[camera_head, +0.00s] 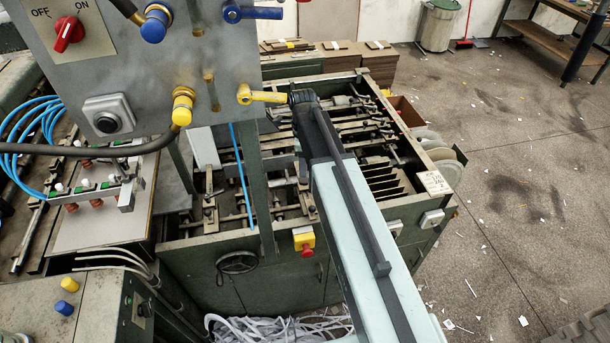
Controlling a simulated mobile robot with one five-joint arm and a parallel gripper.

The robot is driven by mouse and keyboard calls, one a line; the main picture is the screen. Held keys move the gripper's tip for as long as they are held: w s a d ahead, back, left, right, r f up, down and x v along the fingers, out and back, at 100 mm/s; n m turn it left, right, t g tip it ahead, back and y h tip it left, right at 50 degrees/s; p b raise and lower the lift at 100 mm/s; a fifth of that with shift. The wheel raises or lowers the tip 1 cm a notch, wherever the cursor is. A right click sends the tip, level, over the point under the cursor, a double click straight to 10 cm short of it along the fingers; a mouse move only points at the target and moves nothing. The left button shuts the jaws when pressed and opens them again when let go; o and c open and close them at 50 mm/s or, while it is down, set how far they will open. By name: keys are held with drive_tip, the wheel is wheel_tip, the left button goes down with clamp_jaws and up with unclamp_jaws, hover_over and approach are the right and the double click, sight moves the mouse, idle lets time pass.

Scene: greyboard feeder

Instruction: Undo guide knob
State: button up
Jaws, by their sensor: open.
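No part is plainly marked as the guide knob, and I cannot tell which one it is. Several small red-brown knobs (97,203) sit along a bar with green and white fittings on the metal plate (100,226) at the left. My arm reaches up from the bottom centre over the open machine. My gripper (303,97) is the small dark end of the arm. Its fingers are hard to make out, but it is open, with nothing seen in it. It appears beside the tip of the yellow lever (262,97); I cannot tell whether they touch.
A grey panel (145,70) with a red ON/OFF switch (68,34) and a blue lever (250,13) fills the upper left. The feeder machine (225,250) has a handwheel (237,262) and red stop button (305,243). Open floor (510,190) lies at right.

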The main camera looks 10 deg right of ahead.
sight(304, 179)
wheel_tip(304, 179, down, 7)
drive_tip(key=b, duration=0.6)
drive_tip(key=shift+d, duration=0.1)
drive_tip(key=shift+r, duration=0.1)
clamp_jaws()
